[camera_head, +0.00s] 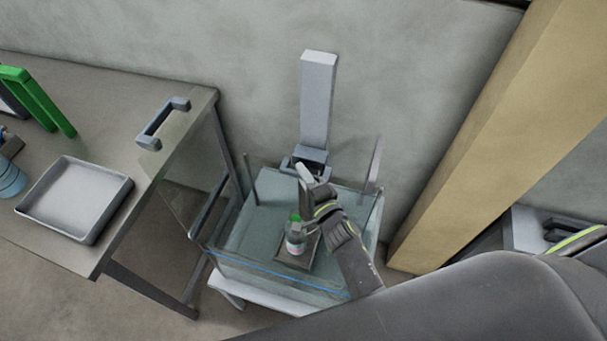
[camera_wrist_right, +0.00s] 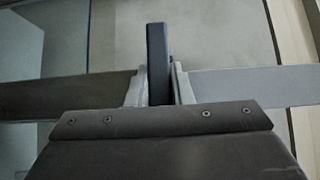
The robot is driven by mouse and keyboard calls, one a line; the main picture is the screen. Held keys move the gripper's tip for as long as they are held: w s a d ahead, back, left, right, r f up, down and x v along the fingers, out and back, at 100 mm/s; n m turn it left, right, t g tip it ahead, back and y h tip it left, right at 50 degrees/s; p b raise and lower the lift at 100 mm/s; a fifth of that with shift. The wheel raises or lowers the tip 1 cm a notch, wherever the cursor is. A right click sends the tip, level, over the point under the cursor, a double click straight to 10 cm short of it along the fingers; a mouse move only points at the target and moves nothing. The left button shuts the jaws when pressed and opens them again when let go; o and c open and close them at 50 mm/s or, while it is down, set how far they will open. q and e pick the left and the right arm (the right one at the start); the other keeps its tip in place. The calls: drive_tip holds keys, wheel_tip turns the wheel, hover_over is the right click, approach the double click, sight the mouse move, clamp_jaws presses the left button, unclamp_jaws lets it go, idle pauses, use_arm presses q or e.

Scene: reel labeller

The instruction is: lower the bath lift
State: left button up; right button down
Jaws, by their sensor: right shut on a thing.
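The bath is a clear glass tank (camera_head: 228,262) with a blue line along its front. The lift has a tall grey column (camera_head: 318,100) behind the bath, with a darker carriage (camera_head: 310,154) at its foot. Inside the bath, a small dark platform (camera_head: 284,258) bears a bottle (camera_head: 295,238) with a green cap. My right gripper (camera_head: 308,183) is over the back of the bath, just in front of the carriage. In the right wrist view its pads are shut on a dark upright bar (camera_wrist_right: 157,62), apparently the lift's handle. The gripper hides part of the carriage and platform. My left gripper is out of view.
A tan post (camera_head: 500,130) rises right of the bath. The bath rests on a pale stand (camera_head: 260,297).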

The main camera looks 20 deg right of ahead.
drive_tip(key=shift+f, duration=0.1)
wheel_tip(320, 180, down, 4)
drive_tip(key=b, duration=0.2)
drive_tip(key=shift+f+b, duration=0.15)
drive_tip(key=shift+b, duration=0.25)
drive_tip(key=c, duration=1.3)
unclamp_jaws()
drive_tip(key=shift+s, duration=0.1)
wheel_tip(320, 180, up, 10)
drive_tip(key=p, duration=0.8)
drive_tip(key=shift+r, duration=0.2)
